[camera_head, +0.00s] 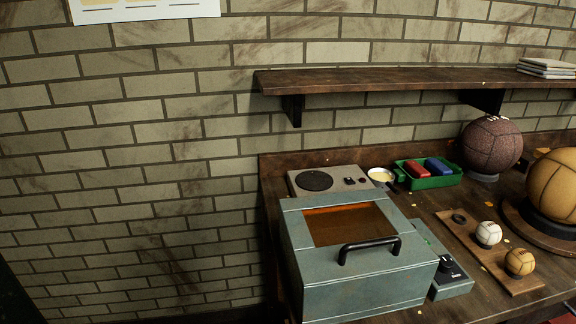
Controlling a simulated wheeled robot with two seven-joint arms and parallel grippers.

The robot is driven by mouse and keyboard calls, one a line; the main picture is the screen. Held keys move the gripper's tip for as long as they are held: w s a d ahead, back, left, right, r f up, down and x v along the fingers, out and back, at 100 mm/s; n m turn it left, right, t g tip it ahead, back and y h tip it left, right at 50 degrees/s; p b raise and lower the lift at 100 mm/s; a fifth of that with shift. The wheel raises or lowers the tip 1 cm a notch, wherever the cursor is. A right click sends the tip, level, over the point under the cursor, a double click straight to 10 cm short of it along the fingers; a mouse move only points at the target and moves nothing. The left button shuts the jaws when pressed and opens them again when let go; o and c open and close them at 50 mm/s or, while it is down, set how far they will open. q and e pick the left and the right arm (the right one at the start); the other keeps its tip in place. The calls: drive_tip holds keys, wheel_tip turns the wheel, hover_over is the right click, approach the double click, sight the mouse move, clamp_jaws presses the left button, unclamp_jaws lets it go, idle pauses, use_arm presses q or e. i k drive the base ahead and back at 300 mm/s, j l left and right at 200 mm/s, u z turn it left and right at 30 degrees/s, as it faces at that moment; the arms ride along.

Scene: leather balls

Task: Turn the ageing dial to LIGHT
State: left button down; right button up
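A teal-grey metal box (365,283) with an orange-tinted window in its lid and a black handle (369,247) stands at the front left of the workbench. Against its right side is a low teal control panel (452,287) with a dark round dial (448,267). I take this to be the ageing dial. Its markings and pointer are too small to read, so its setting cannot be told. The box hides part of the panel's left side. Neither of my grippers is in view.
To the right, a wooden strip (470,243) carries two small balls. Larger balls (491,145) stand beyond. A shelf (400,80) overhangs the back.

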sight(445, 265)
drive_tip(key=z, duration=0.9)
drive_tip(key=k+z, duration=0.1)
drive_tip(key=k+l, duration=0.05)
